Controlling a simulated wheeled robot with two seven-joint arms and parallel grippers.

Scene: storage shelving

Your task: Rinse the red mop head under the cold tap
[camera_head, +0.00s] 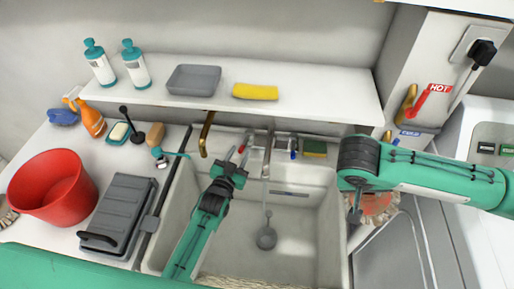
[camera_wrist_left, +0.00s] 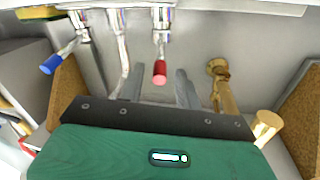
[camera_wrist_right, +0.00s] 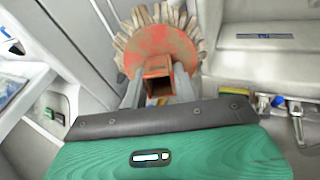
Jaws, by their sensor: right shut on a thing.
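The red mop head (camera_head: 378,203) is a round red disc with a pale fringe; it also shows in the right wrist view (camera_wrist_right: 160,45). My right gripper (camera_wrist_right: 160,88) is shut on its square red socket, right of the sink (camera_head: 337,235). My left gripper (camera_head: 236,160) is open at the sink's back wall. In the left wrist view, a red-tipped tap lever (camera_wrist_left: 160,73) appears between its fingers; contact cannot be told. The blue-tipped lever (camera_wrist_left: 50,65) stands apart; it also shows in the head view (camera_head: 293,154). The tap spout (camera_head: 267,160) is between the levers.
A brass spout (camera_head: 206,135) stands left of the taps. A shelf (camera_head: 320,100) overhangs the back. A red bucket (camera_head: 55,188) and grey case (camera_head: 120,215) are left. A valve with a HOT label (camera_head: 439,87) and a COLD label (camera_head: 408,133) are right. The basin's middle is mostly free.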

